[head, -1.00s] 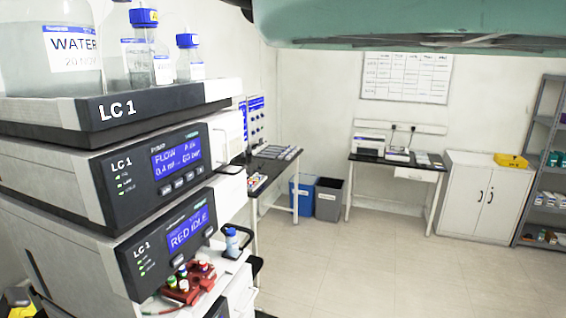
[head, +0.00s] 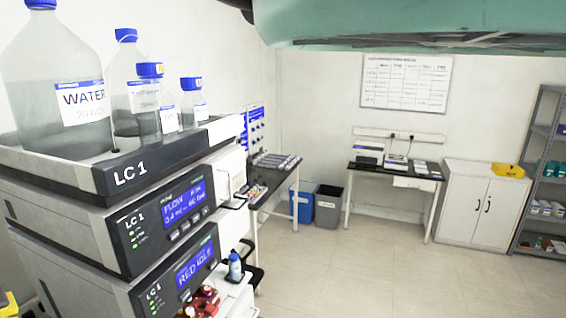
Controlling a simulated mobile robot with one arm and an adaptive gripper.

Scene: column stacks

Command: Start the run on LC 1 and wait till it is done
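The LC 1 stack stands at the left of the head view. Its top tray (head: 150,165) is labelled LC 1 and holds several bottles, the largest a WATER bottle (head: 60,70). Below is the pump module (head: 150,232), with a blue screen (head: 187,201) showing FLOW and other text too blurred to read surely. Under it, a lower module (head: 150,290) has a blue screen (head: 195,266) that reads RED IDLE. Red items (head: 203,299), probably a vial rack, sit in front at the lower edge, partly cut off. My gripper is not in view.
A small blue-capped bottle (head: 235,267) stands on a ledge right of the stack. A bench (head: 285,172), a blue bin (head: 303,203) and a grey bin (head: 328,207) are behind. A table (head: 398,175), white cabinet (head: 480,203) and shelf (head: 545,170) line the back. The middle floor (head: 350,275) is clear.

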